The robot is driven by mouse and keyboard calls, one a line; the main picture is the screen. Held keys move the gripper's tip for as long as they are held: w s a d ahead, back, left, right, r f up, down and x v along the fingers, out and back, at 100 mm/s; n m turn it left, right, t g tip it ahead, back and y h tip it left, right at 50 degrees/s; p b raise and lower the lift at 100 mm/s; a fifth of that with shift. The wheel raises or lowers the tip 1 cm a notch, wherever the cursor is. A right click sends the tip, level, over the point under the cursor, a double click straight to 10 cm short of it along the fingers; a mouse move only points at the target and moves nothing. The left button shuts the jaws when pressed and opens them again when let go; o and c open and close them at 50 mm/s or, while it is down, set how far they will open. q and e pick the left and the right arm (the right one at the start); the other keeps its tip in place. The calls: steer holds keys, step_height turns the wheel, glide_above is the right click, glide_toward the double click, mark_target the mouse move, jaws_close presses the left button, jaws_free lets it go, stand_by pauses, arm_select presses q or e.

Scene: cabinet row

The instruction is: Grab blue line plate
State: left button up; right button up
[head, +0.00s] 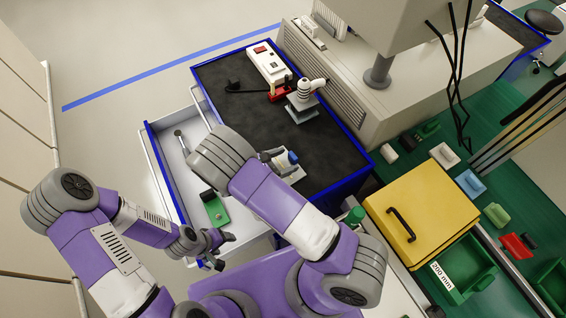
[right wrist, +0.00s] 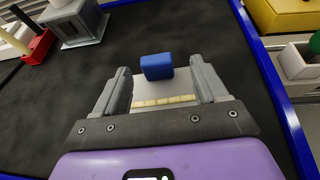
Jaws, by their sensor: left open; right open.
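A blue block (right wrist: 157,67) sits on a pale plate (right wrist: 160,88) with a yellowish strip, on the dark cabinet top. In the head view, the plate (head: 292,172) and its blue block (head: 292,157) are partly hidden by my right arm. My right gripper (right wrist: 160,65) is open, with its fingers on either side of the block and a gap on each side. No contact shows. My left gripper (head: 222,248) is open and appears empty, low over the open drawer's near end.
The open drawer (head: 153,140) holds a green item (head: 216,212). A white device (head: 266,66) and a grey-based unit (head: 301,110) stand farther back on the cabinet top. A yellow-lidded box (head: 440,205) and a green crate (head: 483,283) stand at right.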

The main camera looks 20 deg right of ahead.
mark_target(291, 157)
steer(key=x, duration=0.5)
steer(key=shift+w+d, duration=0.3)
steer(key=c, duration=1.3)
